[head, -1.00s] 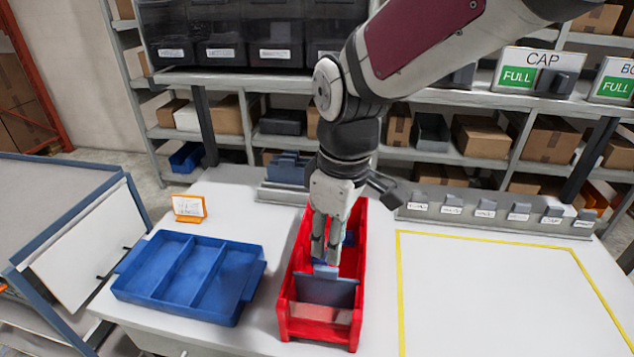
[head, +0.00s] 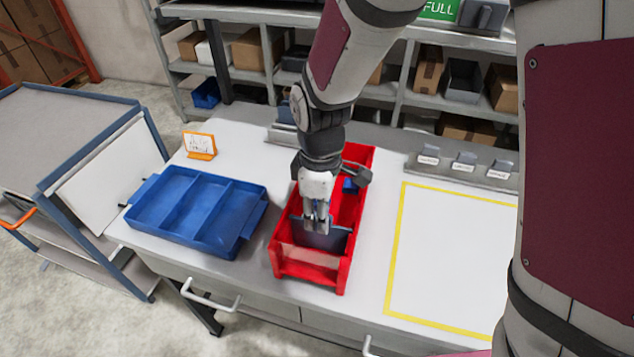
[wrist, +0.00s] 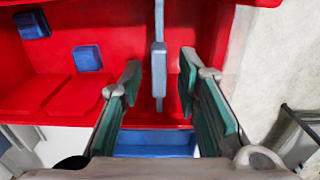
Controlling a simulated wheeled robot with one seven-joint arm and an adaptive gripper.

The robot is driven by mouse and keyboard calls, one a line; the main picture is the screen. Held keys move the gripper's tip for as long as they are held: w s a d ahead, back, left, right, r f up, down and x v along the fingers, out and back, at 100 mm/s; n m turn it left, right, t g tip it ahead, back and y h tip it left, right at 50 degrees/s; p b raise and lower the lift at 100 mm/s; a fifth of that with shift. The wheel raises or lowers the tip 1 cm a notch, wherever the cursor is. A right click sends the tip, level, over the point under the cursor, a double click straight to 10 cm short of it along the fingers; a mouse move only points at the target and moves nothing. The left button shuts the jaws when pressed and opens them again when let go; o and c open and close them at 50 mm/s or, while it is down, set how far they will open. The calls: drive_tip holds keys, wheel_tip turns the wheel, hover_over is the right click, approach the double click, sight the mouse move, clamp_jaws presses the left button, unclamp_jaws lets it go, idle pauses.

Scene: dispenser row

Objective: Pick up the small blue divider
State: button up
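A blue-grey divider (head: 328,238) stands across the near part of the red bin (head: 280,258). In the wrist view the divider (wrist: 159,70) shows edge-on as a pale blue upright strip with a wider tab. My gripper (head: 316,224) is over the bin, at the divider's top edge. In the wrist view my gripper (wrist: 160,90) is open, with one finger on each side of the divider and gaps visible on both sides. The fingers hide part of the divider in the head view.
Small blue blocks (wrist: 87,58) lie in the bin's far part. A blue compartment tray (head: 195,205) stands left of the bin, behind it an orange-framed card (head: 199,146). Right of the bin is a clear yellow-outlined area (head: 450,260). Shelves stand behind the table.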

hover_over(320, 248)
drive_tip(key=shift+w+f+p, duration=0.15)
drive_tip(key=shift+f+p, duration=0.2)
drive_tip(key=shift+f, duration=2.3)
clamp_jaws()
